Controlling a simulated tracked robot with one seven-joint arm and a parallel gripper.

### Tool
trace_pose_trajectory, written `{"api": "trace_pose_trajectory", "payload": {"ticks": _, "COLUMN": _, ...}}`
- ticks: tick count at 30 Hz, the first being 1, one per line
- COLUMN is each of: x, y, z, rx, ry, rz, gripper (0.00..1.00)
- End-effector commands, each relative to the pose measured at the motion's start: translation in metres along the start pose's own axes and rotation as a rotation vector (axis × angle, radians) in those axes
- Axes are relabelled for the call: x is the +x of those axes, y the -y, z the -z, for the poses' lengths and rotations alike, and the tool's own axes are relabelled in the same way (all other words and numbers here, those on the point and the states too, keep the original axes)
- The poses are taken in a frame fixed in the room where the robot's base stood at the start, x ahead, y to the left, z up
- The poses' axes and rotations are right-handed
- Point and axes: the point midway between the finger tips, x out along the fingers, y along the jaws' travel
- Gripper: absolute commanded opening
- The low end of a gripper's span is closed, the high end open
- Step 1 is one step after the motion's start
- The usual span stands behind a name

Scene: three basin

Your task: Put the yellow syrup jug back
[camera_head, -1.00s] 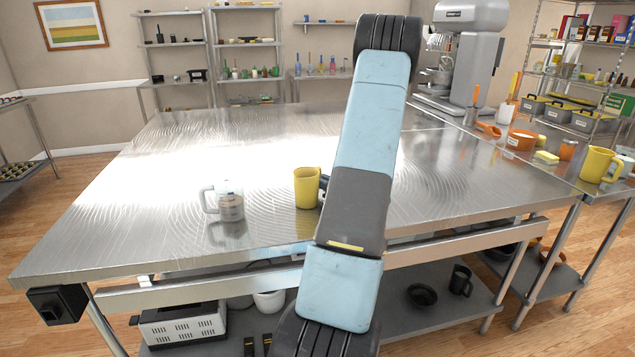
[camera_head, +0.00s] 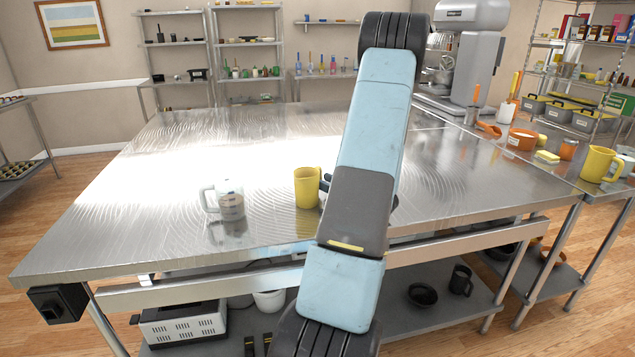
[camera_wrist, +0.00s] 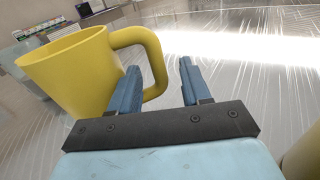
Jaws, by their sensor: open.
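A yellow jug (camera_head: 306,190) stands upright on the steel table, just left of my arm in the head view. In the wrist view the yellow jug (camera_wrist: 72,75) fills the left side, with its handle toward my gripper (camera_wrist: 158,68). My gripper is open. The handle's outer bar appears between the two blue fingers, and the left finger overlaps the handle's loop. I cannot tell whether either finger touches it. In the head view my arm hides most of the gripper. A second yellow jug (camera_head: 597,164) stands on the right-hand counter.
A clear measuring jug (camera_head: 230,205) stands left of the yellow jug. An orange pan (camera_head: 521,139), a butter-like yellow block (camera_head: 547,157) and a mixer (camera_head: 468,55) are at the right. A yellowish shape cuts the wrist view's lower right corner.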

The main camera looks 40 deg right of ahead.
Motion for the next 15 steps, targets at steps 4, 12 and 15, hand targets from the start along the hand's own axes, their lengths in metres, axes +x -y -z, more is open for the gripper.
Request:
{"api": "trace_pose_trajectory", "payload": {"ticks": 4, "x": -0.031, "y": 0.001, "z": 0.000, "rx": 0.000, "ry": -0.001, "rz": 0.003, "gripper": 0.48}}
{"api": "trace_pose_trajectory", "payload": {"ticks": 12, "x": -0.077, "y": 0.001, "z": 0.001, "rx": 0.001, "ry": 0.000, "rz": 0.003, "gripper": 0.48}}
{"api": "trace_pose_trajectory", "payload": {"ticks": 15, "x": -0.087, "y": 0.000, "z": 0.000, "rx": 0.001, "ry": 0.000, "rz": 0.001, "gripper": 0.48}}
